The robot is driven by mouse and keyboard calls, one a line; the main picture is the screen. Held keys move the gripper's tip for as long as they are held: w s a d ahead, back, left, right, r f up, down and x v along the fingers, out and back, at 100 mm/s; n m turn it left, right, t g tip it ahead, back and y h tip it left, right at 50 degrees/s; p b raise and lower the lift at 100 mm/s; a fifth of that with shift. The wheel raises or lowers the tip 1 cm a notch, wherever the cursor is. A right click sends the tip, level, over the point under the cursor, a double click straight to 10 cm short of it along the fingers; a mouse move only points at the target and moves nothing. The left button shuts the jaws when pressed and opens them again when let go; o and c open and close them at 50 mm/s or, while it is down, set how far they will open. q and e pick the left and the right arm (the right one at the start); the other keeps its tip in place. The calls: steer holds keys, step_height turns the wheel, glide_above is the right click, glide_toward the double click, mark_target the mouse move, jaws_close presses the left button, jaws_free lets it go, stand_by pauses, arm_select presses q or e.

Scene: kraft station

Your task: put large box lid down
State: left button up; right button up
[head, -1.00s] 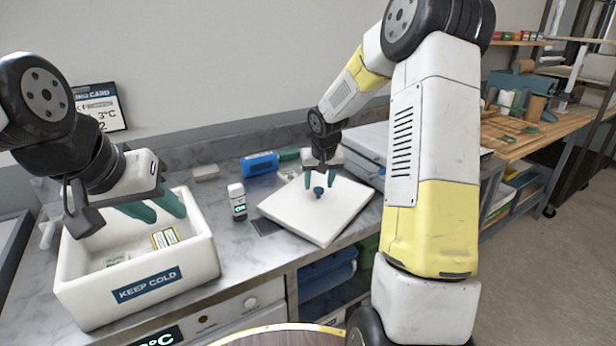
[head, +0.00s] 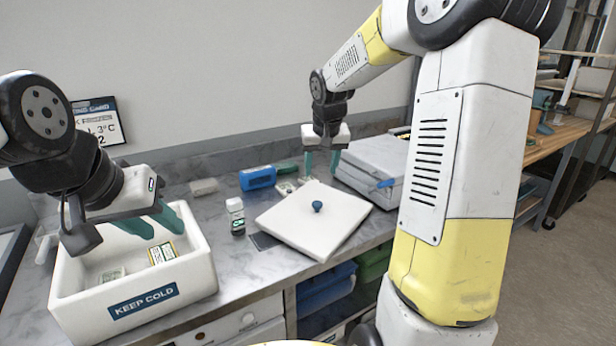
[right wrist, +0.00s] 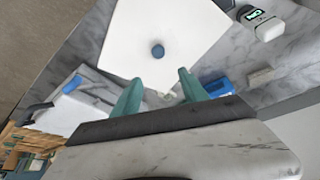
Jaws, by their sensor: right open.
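The large box lid (head: 290,222) is a white square panel with a round blue knob (head: 317,206) on top. It lies on the marble counter right of the white box, and its knob (right wrist: 158,51) also shows in the right wrist view. My right gripper (head: 321,172) is open and empty, behind and above the lid, apart from the knob. My left gripper (head: 160,232) has its teal fingers apart over the open white box (head: 190,278) marked KEEP COLD. Small labelled packs (head: 163,253) lie inside the box.
A small white bottle (head: 236,216) stands between box and lid. A blue item (head: 258,178) lies behind the lid. A grey-white case (head: 375,165) with a blue latch stands close to the lid's right. A dark flat piece (head: 264,240) lies at the lid's left edge.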

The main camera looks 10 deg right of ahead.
steer(key=s+a+r, duration=0.1)
steer(key=s+r, duration=0.1)
steer(key=s, duration=0.7)
steer(key=s+a+r+t+y, duration=0.1)
steer(key=s+a+r, duration=0.1)
steer(key=s, duration=0.7)
steer(key=s+a+r+n+y, duration=0.1)
steer(key=s, duration=0.9)
steer(key=shift+a+r+t, duration=0.3)
steer(key=shift+r, duration=0.1)
